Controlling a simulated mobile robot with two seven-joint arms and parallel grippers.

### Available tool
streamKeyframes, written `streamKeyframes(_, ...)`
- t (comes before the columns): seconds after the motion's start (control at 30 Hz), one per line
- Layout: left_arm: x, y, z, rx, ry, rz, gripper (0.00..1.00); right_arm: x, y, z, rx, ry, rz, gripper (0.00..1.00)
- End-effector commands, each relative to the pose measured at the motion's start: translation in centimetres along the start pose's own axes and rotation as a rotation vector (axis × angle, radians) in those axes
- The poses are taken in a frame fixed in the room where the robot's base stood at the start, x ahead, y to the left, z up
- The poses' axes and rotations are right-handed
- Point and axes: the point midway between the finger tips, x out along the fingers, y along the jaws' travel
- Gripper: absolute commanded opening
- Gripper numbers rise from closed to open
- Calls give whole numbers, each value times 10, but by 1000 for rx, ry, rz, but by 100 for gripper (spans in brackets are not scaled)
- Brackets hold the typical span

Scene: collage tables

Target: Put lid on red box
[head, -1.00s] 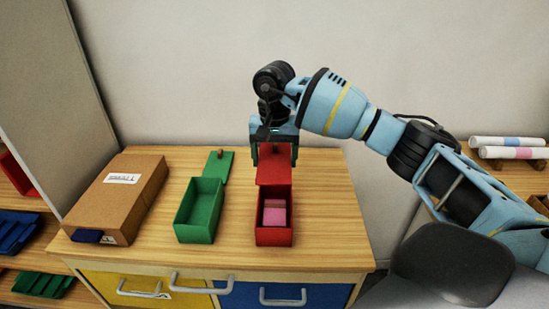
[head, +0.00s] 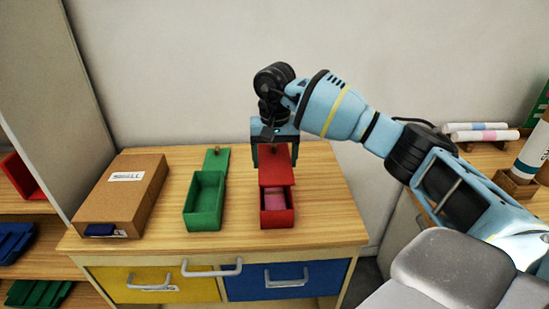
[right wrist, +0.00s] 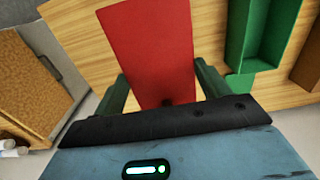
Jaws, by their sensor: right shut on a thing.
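The red box (head: 278,219) stands on the wooden tabletop, open at its front part, with a pink item (head: 273,201) partly visible inside. Its red lid (head: 275,174) lies over the back part of the box; in the head view I cannot tell if it touches the rim. The lid also fills the middle of the right wrist view (right wrist: 150,45). My right gripper (head: 274,160) is above the lid's back end, shut on the lid, with a finger at each side in the right wrist view (right wrist: 160,85). My left gripper is not in view.
A green open box (head: 204,203) stands left of the red box, with its green lid (head: 216,159) behind it. A cardboard box (head: 122,192) lies farther left. Drawer handles (head: 211,271) stick out below the table edge. The tabletop right of the red box is clear.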

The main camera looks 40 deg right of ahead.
Motion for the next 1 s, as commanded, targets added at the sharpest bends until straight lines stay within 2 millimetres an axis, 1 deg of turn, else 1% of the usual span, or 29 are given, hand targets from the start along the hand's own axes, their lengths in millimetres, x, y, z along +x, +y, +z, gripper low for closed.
streamKeyframes(0.2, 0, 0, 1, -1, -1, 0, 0, 1, 0, 0, 0, 0, 0, 52)
streamKeyframes(0.37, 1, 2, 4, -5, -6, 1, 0, 7, 0, 0, -1, -2, 1, 52)
streamKeyframes(0.57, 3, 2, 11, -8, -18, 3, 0, 20, 0, 0, -1, -2, 1, 52)
streamKeyframes(0.8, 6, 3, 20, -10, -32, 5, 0, 42, 0, 0, 0, -3, 2, 52)
streamKeyframes(1.0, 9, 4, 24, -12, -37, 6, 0, 57, 0, 0, -1, -2, 2, 52)
